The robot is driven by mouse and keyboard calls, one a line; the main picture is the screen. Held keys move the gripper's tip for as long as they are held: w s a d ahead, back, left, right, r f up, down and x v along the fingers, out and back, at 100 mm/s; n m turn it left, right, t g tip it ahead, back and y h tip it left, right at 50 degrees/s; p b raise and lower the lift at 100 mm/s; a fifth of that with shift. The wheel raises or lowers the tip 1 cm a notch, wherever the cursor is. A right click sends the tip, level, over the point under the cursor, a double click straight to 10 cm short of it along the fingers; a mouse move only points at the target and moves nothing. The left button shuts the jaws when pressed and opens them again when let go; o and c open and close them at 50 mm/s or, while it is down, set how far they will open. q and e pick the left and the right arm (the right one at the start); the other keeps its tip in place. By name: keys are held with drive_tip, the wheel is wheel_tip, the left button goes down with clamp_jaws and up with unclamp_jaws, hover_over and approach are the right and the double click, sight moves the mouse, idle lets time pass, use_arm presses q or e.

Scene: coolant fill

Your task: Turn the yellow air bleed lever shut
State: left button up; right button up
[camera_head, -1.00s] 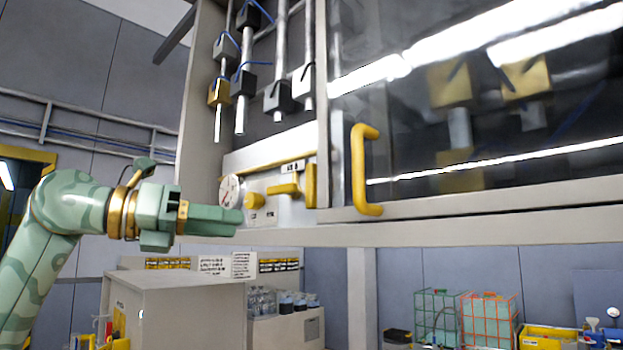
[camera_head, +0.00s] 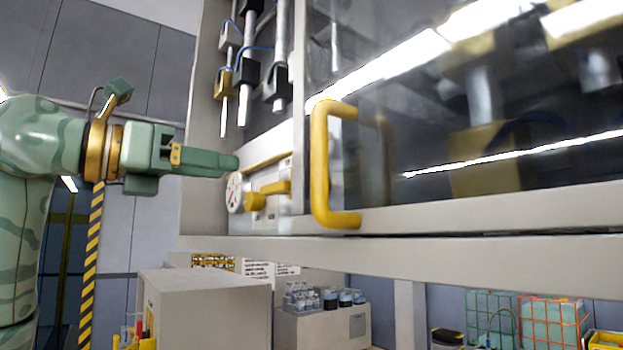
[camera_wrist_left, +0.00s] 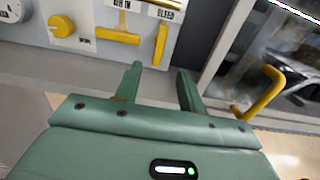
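The yellow air bleed lever (camera_wrist_left: 160,43) points along the panel under a label reading "BLEED" in the left wrist view. In the head view I cannot make it out behind the door frame. My left gripper (camera_wrist_left: 160,69) is open and empty, its two fingers spread with a clear gap. The lever lies beyond the fingertips, in line with the gap, and is not between them. In the head view the left gripper (camera_head: 234,164) reaches in from the left, with its fingertips by the gauge. My right gripper is not in view.
A second yellow lever (camera_head: 270,188) lies sideways beside a yellow knob (camera_head: 254,202) and a round gauge (camera_head: 234,192). A glazed door with a large yellow handle (camera_head: 320,165) stands right of the panel. A grey cabinet (camera_head: 205,305) is below.

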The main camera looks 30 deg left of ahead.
use_arm(q)
drive_tip(key=p+x, duration=0.3)
drive_tip(key=x, duration=1)
drive_tip(key=shift+w+d+r, duration=0.1)
drive_tip(key=shift+w+d, duration=0.05)
drive_tip(key=shift+w, duration=0.05)
drive_tip(key=shift+w+d, duration=0.25)
drive_tip(key=shift+w, duration=0.35)
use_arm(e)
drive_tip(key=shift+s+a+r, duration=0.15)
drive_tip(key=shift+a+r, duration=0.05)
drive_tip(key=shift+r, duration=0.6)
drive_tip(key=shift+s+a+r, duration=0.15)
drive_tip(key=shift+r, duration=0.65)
use_arm(q)
clamp_jaws()
